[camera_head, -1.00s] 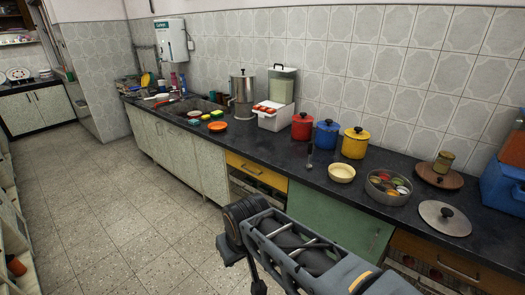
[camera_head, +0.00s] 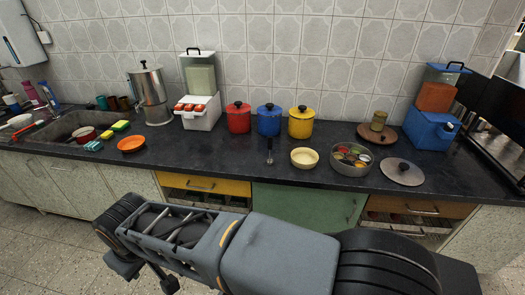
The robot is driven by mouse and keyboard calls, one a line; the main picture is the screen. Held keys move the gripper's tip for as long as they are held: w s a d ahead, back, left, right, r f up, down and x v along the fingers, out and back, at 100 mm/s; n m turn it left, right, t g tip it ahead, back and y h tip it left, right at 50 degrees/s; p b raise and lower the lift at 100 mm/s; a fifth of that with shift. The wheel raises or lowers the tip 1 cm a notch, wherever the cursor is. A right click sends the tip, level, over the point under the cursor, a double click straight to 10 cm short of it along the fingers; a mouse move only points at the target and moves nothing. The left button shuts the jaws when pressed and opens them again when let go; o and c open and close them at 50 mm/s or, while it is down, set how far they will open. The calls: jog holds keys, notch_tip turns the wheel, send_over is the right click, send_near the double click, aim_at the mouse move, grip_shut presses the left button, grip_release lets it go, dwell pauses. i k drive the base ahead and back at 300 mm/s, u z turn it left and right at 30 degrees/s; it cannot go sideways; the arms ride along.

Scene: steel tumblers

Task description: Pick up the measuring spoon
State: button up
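The measuring spoon (camera_head: 269,151) is a small, thin, dark metal utensil on the dark counter, near the front edge above the green cabinet door. It lies in front of the blue canister and left of a cream bowl. My arm crosses the bottom of the view, below and in front of the counter, and does not touch the spoon. The fingers of my gripper do not show.
A red canister (camera_head: 238,117), blue canister (camera_head: 269,120) and yellow canister (camera_head: 301,123) stand behind the spoon. The cream bowl (camera_head: 304,158) and a round spice tin (camera_head: 334,168) are to its right. The counter (camera_head: 205,157) left of the spoon is clear.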

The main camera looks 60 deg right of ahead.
aim_at(270, 150)
jog(key=z, duration=0.55)
jog(key=i, duration=0.8)
jog(key=z, duration=1.35)
jog(key=i, duration=0.4)
jog(key=z, duration=0.3)
